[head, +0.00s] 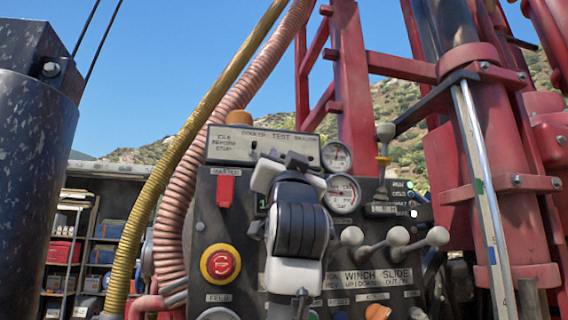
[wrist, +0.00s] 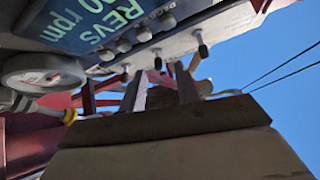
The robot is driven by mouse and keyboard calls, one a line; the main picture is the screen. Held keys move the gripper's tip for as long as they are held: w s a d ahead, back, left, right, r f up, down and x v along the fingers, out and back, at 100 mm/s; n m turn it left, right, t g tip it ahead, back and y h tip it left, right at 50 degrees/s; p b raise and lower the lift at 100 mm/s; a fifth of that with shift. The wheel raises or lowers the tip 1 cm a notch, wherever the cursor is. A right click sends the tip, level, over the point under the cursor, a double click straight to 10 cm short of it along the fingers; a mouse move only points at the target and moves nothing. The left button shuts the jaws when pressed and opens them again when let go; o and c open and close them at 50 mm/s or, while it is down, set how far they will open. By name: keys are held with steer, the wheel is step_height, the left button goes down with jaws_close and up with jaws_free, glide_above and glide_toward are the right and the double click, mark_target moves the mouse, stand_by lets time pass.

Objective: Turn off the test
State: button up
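The test label is on the light top strip (head: 230,145) of the control panel, between the cooler and beacon labels, in the head view. My arm's white and black wrist covers much of the panel below it. In the wrist view, several small toggle switches line the panel edge; the middle one (wrist: 157,61) appears to be the test switch. My gripper (wrist: 160,74) is open, its two dark fingers apart and pointing at the switches. The middle switch shows between the fingertips; I cannot tell whether they touch it. In the head view the fingers are largely hidden behind my wrist.
A red emergency button (head: 220,264) and a red master switch (head: 225,190) are left of my wrist. Two gauges (head: 342,194) and ball-ended levers (head: 398,237) are to the right. A display (wrist: 82,22) shows in the wrist view. Thick hoses (head: 175,180) rise at the left.

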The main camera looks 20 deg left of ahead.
steer(key=b+v, duration=0.4)
steer(key=v, duration=0.7)
steer(key=shift+s, duration=0.2)
steer(key=shift+f, duration=0.2)
